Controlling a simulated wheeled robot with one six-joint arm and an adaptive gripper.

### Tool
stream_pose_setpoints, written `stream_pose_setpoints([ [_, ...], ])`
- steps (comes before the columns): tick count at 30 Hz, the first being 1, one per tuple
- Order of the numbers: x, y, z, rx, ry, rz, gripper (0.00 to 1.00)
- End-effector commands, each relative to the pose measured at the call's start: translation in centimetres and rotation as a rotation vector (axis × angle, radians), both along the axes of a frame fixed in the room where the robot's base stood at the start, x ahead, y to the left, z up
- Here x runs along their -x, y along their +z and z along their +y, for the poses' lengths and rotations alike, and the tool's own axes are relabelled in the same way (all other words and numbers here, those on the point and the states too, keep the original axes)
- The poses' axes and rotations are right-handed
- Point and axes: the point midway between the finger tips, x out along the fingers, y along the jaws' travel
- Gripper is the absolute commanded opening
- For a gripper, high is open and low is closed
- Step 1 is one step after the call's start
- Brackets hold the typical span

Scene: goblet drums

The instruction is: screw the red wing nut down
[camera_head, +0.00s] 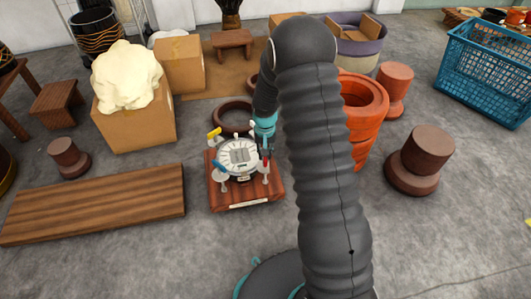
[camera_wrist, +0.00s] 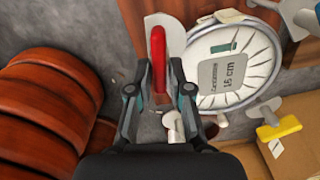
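The red wing nut (camera_wrist: 158,48) stands edge-on between the fingertips of my gripper (camera_wrist: 158,84) in the wrist view. The fingers are drawn close on both sides of it and look shut on it. In the head view my gripper (camera_head: 265,150) is at the right side of the round drum head (camera_head: 239,157), with a bit of red (camera_head: 266,178) showing just below it. The drum head carries a dial-like face with a small display, also seen in the wrist view (camera_wrist: 210,92). The nut's lower end and thread are hidden.
A yellow wing nut (camera_head: 214,133) and a blue one (camera_head: 220,166) sit around the drum head, on a reddish wooden base (camera_head: 246,196). A wooden plank (camera_head: 95,203) lies on the left.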

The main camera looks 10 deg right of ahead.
Motion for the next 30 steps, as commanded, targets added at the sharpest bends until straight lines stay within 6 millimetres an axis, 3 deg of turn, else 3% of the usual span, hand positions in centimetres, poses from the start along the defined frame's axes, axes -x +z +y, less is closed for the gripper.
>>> stream_pose_setpoints([
  [14, -0.1, 0.9, 0.0, 0.0, 0.001, -0.002, 0.39],
  [30, 0.0, 10.3, 0.0, 0.0, 0.001, -0.002, 0.39],
])
